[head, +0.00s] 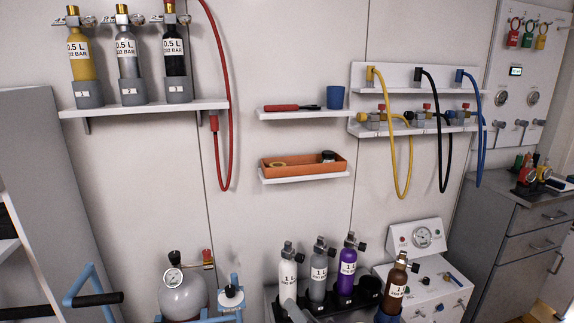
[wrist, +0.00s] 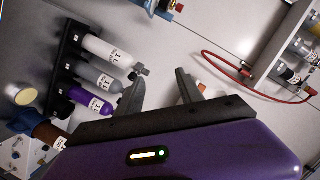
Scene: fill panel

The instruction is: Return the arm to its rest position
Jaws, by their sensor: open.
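My gripper (wrist: 160,77) shows in the wrist view with its two dark fingers spread apart. Nothing is held between them; a small pale and orange item shows behind the right finger, too unclear to name. My purple wrist housing with a lit green indicator fills the bottom of that view. In the wrist view the rack with white, grey and purple bottles lies left of the fingers. My arm and gripper do not show in the head view.
Below the wall shelves stand white (head: 288,275), grey (head: 319,272), purple (head: 347,270) and brown (head: 395,290) bottles. Yellow, black and blue hoses hang at right; a red hose (head: 222,130) hangs mid-left. A grey cylinder (head: 183,297) and blue-framed cart (head: 78,285) stand low left. A grey cabinet (head: 510,235) stands right.

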